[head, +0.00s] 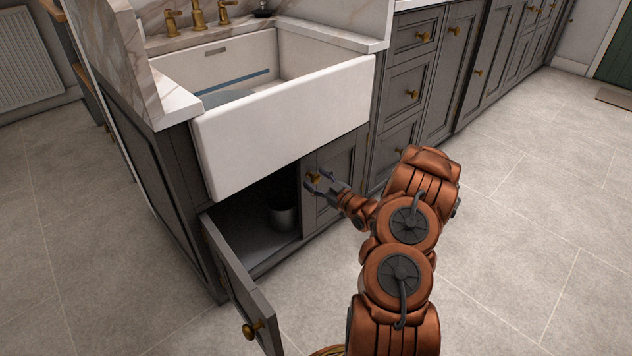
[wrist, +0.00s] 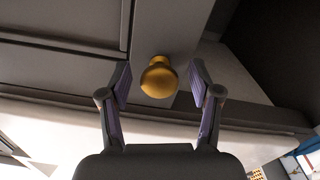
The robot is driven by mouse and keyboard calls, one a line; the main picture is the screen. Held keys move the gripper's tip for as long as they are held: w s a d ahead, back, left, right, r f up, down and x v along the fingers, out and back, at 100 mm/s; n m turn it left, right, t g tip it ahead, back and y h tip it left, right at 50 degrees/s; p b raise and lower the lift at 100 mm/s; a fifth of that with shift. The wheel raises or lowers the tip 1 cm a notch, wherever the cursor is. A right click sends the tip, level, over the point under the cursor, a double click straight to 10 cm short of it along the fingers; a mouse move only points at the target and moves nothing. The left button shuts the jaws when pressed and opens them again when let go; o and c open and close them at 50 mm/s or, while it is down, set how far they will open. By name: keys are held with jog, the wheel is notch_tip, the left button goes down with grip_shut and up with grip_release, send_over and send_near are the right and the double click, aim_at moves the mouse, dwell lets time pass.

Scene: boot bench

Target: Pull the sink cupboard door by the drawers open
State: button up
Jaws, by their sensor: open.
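The sink cupboard door by the drawers (head: 337,170) is dark grey and shut, under the right part of the white sink. Its round brass knob (head: 314,177) is near its left edge. In the wrist view the knob (wrist: 158,77) sits between and slightly beyond the two fingertips. My gripper (head: 322,184) is open in front of the door, with a finger on either side of the knob (wrist: 160,85). I see a gap between the knob and each finger in the wrist view.
The left sink cupboard door (head: 240,290) stands open, swung out over the floor. A grey pot (head: 284,216) stands inside that cupboard. The drawers (head: 405,95) are shut to the right. The tiled floor (head: 520,230) is clear at the right.

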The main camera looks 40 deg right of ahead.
jog(key=shift+w, duration=0.35)
grip_shut()
dwell(0.4)
